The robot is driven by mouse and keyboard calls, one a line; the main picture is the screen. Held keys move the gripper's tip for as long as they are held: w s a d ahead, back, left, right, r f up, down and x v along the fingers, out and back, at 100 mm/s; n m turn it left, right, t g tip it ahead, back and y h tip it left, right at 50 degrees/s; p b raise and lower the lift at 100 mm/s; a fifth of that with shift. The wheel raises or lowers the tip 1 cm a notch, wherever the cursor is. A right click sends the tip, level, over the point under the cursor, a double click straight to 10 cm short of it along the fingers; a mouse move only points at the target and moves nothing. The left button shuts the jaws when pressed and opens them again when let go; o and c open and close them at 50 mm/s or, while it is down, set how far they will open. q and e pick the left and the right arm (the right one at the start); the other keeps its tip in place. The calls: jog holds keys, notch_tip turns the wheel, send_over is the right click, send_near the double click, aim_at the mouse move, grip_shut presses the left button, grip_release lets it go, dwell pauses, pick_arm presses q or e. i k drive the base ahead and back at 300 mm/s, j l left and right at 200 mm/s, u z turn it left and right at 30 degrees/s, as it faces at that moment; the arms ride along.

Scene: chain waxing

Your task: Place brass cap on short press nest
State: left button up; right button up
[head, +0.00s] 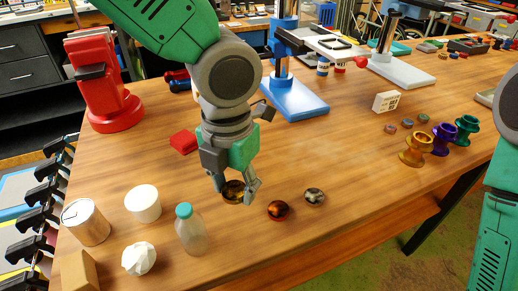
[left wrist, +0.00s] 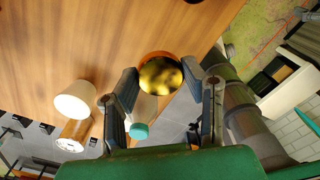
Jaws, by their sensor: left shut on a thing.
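My left gripper (head: 236,190) is shut on the brass cap (head: 232,186), a shiny dark-gold dome, low over the front middle of the wooden table. In the left wrist view the cap (left wrist: 161,74) sits between the two fingers, with an orange-brown rim (left wrist: 158,54) showing behind it. I cannot tell whether the cap touches what lies below. Right of the gripper, a red-brown round piece (head: 279,210) and a dark silvery round piece (head: 315,197) lie on the table. I cannot tell which thing is the short press nest. My right gripper is out of view.
A clear bottle with a teal cap (head: 190,231), a white cup (head: 143,203), a can (head: 85,222) and a white faceted object (head: 139,259) stand at front left. A red press (head: 101,80) and blue stand (head: 294,101) are behind. Coloured spools (head: 416,150) stand right.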

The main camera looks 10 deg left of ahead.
aim_at(333, 44)
jog(key=k, duration=1)
